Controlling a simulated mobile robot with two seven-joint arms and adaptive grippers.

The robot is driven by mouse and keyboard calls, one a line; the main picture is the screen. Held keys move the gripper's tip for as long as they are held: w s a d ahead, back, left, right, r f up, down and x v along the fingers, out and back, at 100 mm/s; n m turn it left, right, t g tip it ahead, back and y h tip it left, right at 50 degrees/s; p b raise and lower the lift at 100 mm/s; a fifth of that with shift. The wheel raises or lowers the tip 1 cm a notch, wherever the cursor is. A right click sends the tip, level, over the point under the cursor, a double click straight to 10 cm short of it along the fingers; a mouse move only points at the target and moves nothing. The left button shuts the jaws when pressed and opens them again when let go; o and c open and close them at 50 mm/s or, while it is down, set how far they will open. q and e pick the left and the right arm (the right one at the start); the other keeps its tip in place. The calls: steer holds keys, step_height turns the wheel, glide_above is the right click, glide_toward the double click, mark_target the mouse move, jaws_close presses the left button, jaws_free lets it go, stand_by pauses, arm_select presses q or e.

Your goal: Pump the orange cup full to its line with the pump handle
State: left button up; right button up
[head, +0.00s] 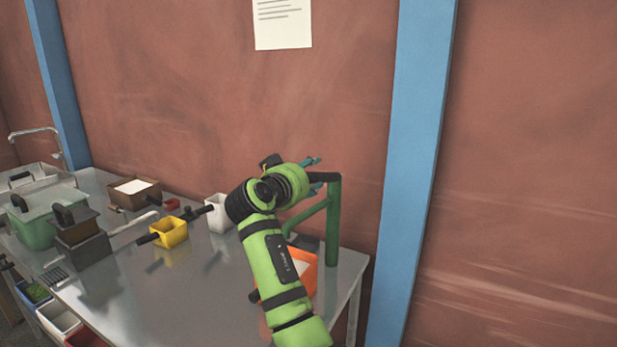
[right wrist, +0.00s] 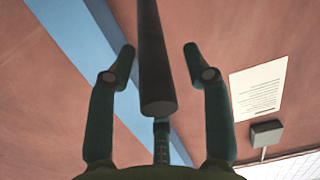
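The pump (head: 333,225) is a green post with a side brace near the right end of the table. Its dark handle (head: 325,177) sticks out to the left at the top. The orange cup (head: 311,278) stands low beside the post, partly hidden by my right arm; something pale shows inside it, and its line cannot be seen. My right gripper (head: 314,175) is at the handle. In the right wrist view the fingers are open, one on each side of the dark handle (right wrist: 156,65), with gaps on both sides. My left gripper is out of view.
A yellow cup (head: 170,233) and a white cup (head: 217,213) stand left of my arm. A brown box (head: 134,193) with white contents, a dark box (head: 83,250) and a green bin (head: 35,230) are farther left. The wall stands close behind the pump.

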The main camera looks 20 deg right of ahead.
steer(key=shift+f, duration=0.1)
steer(key=v, duration=0.7)
steer(key=shift+s, duration=0.2)
steer(key=shift+a, duration=0.15)
